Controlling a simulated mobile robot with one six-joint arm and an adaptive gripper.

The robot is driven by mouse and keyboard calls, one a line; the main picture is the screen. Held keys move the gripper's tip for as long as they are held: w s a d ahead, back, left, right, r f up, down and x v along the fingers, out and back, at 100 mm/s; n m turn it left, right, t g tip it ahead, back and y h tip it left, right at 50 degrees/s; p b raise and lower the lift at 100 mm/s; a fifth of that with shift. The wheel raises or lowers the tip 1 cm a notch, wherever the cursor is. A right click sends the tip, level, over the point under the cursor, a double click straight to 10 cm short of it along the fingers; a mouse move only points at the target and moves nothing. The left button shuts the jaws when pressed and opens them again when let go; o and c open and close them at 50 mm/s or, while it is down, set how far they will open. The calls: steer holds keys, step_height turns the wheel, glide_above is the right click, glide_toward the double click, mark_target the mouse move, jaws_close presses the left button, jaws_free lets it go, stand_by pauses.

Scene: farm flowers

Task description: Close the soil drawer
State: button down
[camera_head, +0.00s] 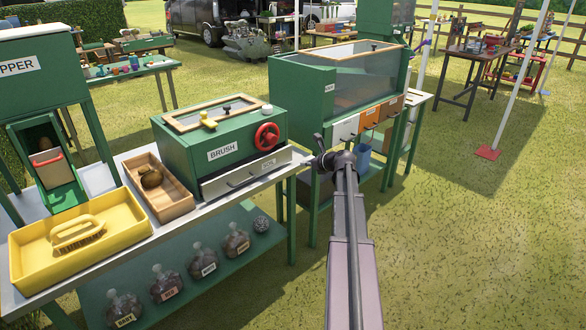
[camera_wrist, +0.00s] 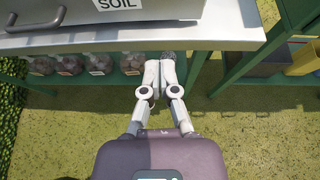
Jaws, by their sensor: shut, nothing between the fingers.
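The soil drawer (camera_head: 255,175) has a pale grey front with a dark handle and a SOIL label, at the base of the green BRUSH box (camera_head: 205,140). Its front seems to stand out a little from the box. In the wrist view the drawer front (camera_wrist: 150,12) crosses the top edge, with its handle at the left; the rest is out of frame. My gripper (camera_wrist: 160,62) is shut and empty, its fingertips together below the bench edge in that picture. In the head view my gripper (camera_head: 309,162) is beside the drawer's right end; contact cannot be told.
A yellow tray (camera_head: 125,245) with a brush and a wooden box (camera_head: 178,205) stand left on the bench. Several labelled jars (camera_head: 202,262) are on the lower shelf. A glass-fronted green cabinet (camera_head: 340,90) stands behind right. Open grass (camera_head: 480,250) lies at the right.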

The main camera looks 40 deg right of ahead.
mark_target(290, 155)
steer(key=s+d+f+t+b, duration=0.2)
steer(key=d+f+t+b, duration=0.2)
steer(key=b, duration=0.6)
steer(key=shift+s+d+m+t+b, duration=0.2)
steer(key=shift+m+t+b, duration=0.15)
steer(key=shift+t, duration=0.25)
steer(key=shift+w, duration=0.1)
steer(key=w, duration=0.4)
steer(key=w+a, duration=0.1)
steer(key=w, duration=0.4)
steer(key=w+a, duration=0.1)
steer(key=w, duration=0.3)
steer(key=shift+w, duration=0.35)
steer(key=shift+w, duration=0.15)
steer(key=shift+w+a, duration=0.1)
steer(key=shift+w, duration=1.55)
